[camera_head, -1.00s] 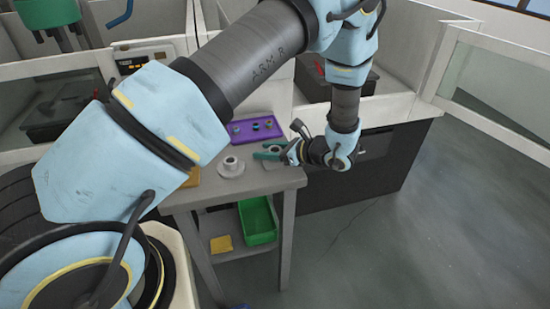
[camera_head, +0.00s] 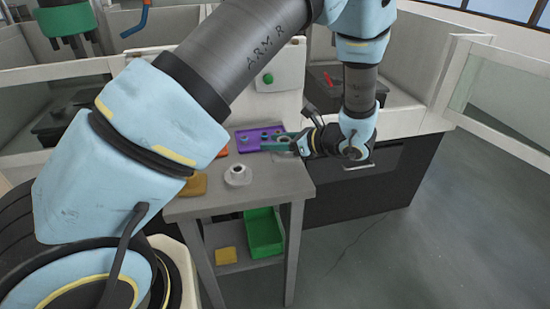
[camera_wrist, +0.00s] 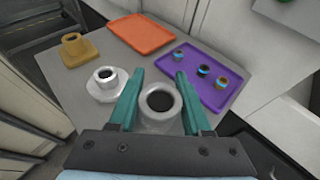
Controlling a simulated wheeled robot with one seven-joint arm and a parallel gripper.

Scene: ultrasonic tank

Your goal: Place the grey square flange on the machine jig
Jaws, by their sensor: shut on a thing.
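My gripper (camera_wrist: 160,100) has teal fingers shut on a grey flange (camera_wrist: 160,112) with a round, hollow upright collar. The flange's base is mostly hidden by the fingers and wrist, so I cannot tell its outline. In the head view my gripper (camera_head: 282,144) holds it over the back right of the table, in front of the purple tray. A second, paler flange (camera_wrist: 105,86) stands on the table to the left of the gripper; it also shows in the head view (camera_head: 238,177). I cannot make out the machine jig clearly.
The table (camera_head: 270,185) also bears a purple tray (camera_wrist: 222,100) with several small blue-banded rings, an orange tray (camera_wrist: 142,35) and an ochre flange (camera_wrist: 78,52). A green bin (camera_head: 263,235) sits on the lower shelf. White-walled machine bays stand behind.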

